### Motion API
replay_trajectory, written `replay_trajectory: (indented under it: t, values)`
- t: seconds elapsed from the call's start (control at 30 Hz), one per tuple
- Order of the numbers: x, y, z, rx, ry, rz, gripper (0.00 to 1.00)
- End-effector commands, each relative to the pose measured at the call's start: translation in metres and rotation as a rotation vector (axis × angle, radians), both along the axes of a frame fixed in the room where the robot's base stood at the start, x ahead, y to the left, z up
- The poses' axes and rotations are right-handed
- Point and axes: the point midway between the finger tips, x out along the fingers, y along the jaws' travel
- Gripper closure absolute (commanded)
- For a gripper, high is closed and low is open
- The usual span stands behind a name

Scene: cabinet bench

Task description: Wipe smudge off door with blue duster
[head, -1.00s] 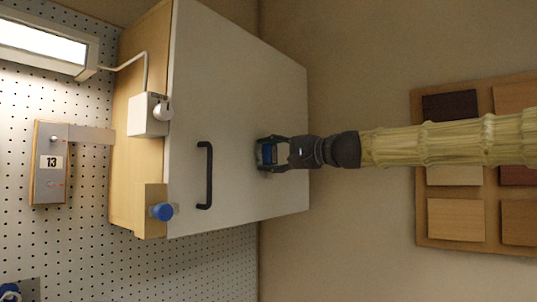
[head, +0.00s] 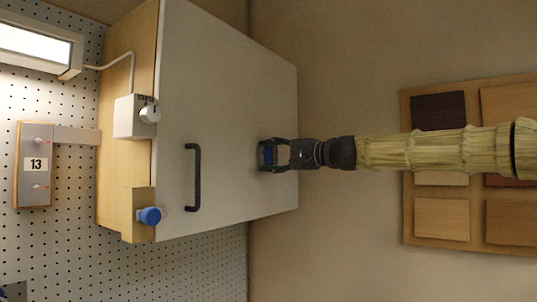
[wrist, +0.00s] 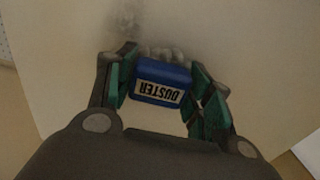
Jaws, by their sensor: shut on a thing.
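The blue duster (wrist: 161,81), labelled DUSTER, is held between the green-padded fingers of my gripper (wrist: 164,88) in the wrist view. Its pale pad faces the light-coloured door and appears to be at its surface; contact is hard to judge. A dark grey smudge (wrist: 125,22) shows on the door beyond the duster, up and to the left in the wrist view. In the head view my gripper (head: 274,155) is at the right part of the door (head: 225,90), right of its black handle. The smudge is not clear in the head view.
The black handle (head: 193,178) stands out from the door. On the left are a white box with a knob (head: 135,115), a blue knob (head: 151,215) and a box marked 13 (head: 35,165). A board of sample panels (head: 410,205) is on the right wall.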

Motion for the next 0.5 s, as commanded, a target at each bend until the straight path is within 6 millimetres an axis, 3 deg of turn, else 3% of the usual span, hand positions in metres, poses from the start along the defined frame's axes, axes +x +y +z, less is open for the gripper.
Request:
replay_trajectory:
  t: [0.5]
  values:
    - [0.019,-0.014,0.001,-0.001,0.001,-0.001,0.68]
